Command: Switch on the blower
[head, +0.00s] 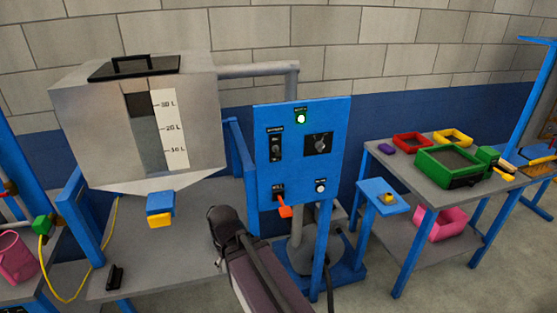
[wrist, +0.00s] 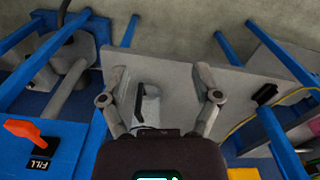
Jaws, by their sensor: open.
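The blue control panel (head: 265,180) stands upright in the middle of the head view. It has a lit green lamp (head: 301,119) at the top, a black switch (head: 276,146) at the left, a black rotary knob (head: 319,146) at the right and a small white button (head: 320,186). An orange lever (head: 285,210) sits at its lower left; the wrist view shows this lever (wrist: 32,131) above a FILL label. The other labels are too small to read surely. My gripper (wrist: 161,76) is open, left of and below the panel, apart from it. Its fingers are mostly hidden in the head view.
A grey hopper (head: 75,115) with a litre scale hangs above a grey bench (head: 180,270). A small black object (head: 115,277) lies on the bench. A side table (head: 400,175) at the right holds coloured trays. A grey pipe (head: 255,70) runs behind the panel.

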